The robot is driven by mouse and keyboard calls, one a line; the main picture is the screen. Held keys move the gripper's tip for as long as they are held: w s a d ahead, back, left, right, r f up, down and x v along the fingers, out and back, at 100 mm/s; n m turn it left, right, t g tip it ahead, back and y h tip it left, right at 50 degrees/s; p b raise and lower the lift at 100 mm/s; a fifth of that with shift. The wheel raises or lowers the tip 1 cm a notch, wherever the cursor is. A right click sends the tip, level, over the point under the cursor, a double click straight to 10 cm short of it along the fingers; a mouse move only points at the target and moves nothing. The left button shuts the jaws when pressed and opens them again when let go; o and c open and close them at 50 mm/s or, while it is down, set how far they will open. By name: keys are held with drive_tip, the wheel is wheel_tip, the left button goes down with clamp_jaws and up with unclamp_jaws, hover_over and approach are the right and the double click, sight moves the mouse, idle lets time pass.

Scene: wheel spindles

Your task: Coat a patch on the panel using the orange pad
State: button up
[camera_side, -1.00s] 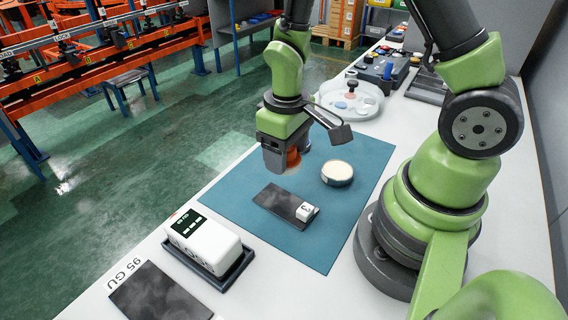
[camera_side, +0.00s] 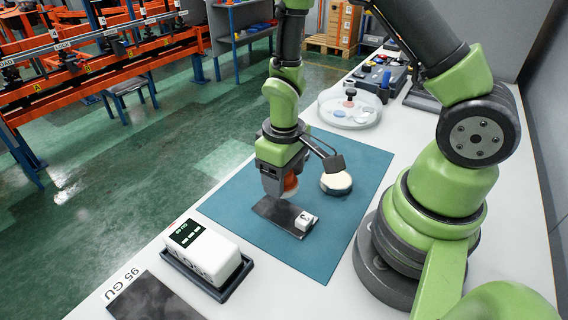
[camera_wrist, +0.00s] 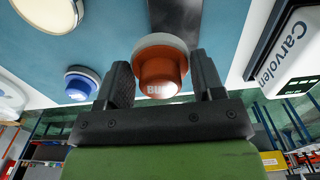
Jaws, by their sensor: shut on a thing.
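My gripper (camera_side: 277,186) is shut on the orange pad (camera_side: 291,184), upright with its pale face down. The pad also shows between the two fingers in the wrist view (camera_wrist: 160,70). A round tin with a cream-coloured top (camera_side: 336,181) stands on the mat right of my gripper. In the wrist view the panel (camera_wrist: 176,18) shows partly behind the pad.
A white device (camera_side: 205,250) stands in a dark tray at the front left, with another dark plate (camera_side: 152,300) nearer. A clear round dish (camera_side: 349,108) with small pads stands behind the mat. A blue pad (camera_wrist: 80,84) shows in the wrist view. The mat's front (camera_side: 310,262) is clear.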

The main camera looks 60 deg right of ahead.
sight(279, 209)
drive_tip(key=shift+f, duration=1.6)
drive_tip(key=shift+a+f, duration=0.45)
drive_tip(key=shift+f, duration=0.05)
drive_tip(key=shift+c, duration=0.2)
drive_tip(key=shift+w+a+f, duration=0.1)
drive_tip(key=shift+w+a, duration=0.05)
drive_tip(key=shift+a, duration=1.35)
drive_tip(key=shift+d, duration=1.8)
drive_tip(key=shift+s+d+f, duration=0.1)
drive_tip(key=shift+s+d, duration=0.1)
drive_tip(key=shift+s, duration=0.1)
drive_tip(key=a, duration=0.4)
drive_tip(key=shift+w, duration=0.15)
drive_tip(key=shift+d, duration=1)
drive_tip(key=shift+d+r, duration=0.2)
drive_tip(key=shift+d, duration=0.8)
drive_tip(key=shift+r, duration=3.95)
